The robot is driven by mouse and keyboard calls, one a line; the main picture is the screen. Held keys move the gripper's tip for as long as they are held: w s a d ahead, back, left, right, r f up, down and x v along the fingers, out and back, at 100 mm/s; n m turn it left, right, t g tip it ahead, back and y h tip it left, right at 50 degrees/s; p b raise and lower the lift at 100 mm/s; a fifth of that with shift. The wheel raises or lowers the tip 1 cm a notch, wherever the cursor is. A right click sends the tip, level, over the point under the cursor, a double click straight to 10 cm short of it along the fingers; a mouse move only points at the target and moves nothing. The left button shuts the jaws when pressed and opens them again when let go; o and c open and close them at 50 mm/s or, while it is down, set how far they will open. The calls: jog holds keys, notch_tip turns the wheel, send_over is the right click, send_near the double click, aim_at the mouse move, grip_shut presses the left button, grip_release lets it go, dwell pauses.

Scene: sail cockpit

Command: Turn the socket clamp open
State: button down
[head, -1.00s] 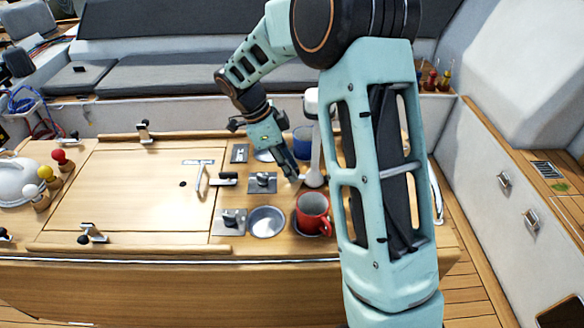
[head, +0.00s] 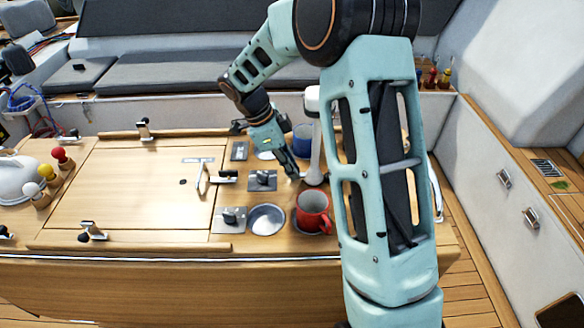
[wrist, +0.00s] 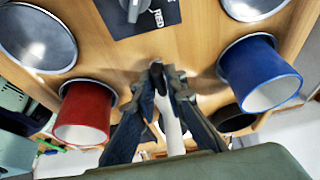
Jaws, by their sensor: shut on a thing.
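A white post (head: 315,135) stands upright in its socket (head: 314,180) at the right part of the table top. My gripper (head: 292,177) reaches down just left of the post's foot. In the wrist view my gripper (wrist: 163,75) has its fingertips close together on a small piece at the socket, which I take to be the socket clamp. The fingers cover most of it, so its turn angle is hard to tell. The white post also shows behind the fingers in the wrist view (wrist: 172,128).
A red mug (head: 312,212) stands in front of the post and a blue cup (head: 302,140) behind it. A round metal recess (head: 266,219) and dark switch plates (head: 262,181) lie to the left. The wooden hatch (head: 130,195) is mostly clear.

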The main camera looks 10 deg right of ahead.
jog(key=shift+f+n+b, duration=0.15)
jog(key=shift+n+b, duration=0.15)
jog(key=shift+b, duration=0.25)
jog(key=n+t+b, duration=0.1)
jog(key=n+b, duration=0.1)
jog(key=b, duration=0.2)
jog(key=shift+f+n, duration=0.15)
jog(key=shift+n, duration=0.25)
jog(key=n+t+b, duration=0.1)
jog(key=n+b, duration=0.1)
jog(key=b, duration=0.1)
jog(key=shift+n+b, duration=0.3)
jog(key=shift+n, duration=0.1)
jog(key=n+t+y+b, duration=0.1)
jog(key=n+b, duration=0.1)
jog(key=n, duration=0.1)
jog(key=shift+n+t+b, duration=0.3)
jog(key=shift+b, duration=0.05)
jog(key=n, duration=0.2)
jog(key=n+t+y, duration=0.1)
jog(key=n, duration=0.1)
jog(key=shift+r+b, duration=0.35)
jog(key=shift+n+t+y+p, duration=0.3)
jog(key=shift+n+y+p, duration=0.4)
jog(key=shift+n, duration=1.3)
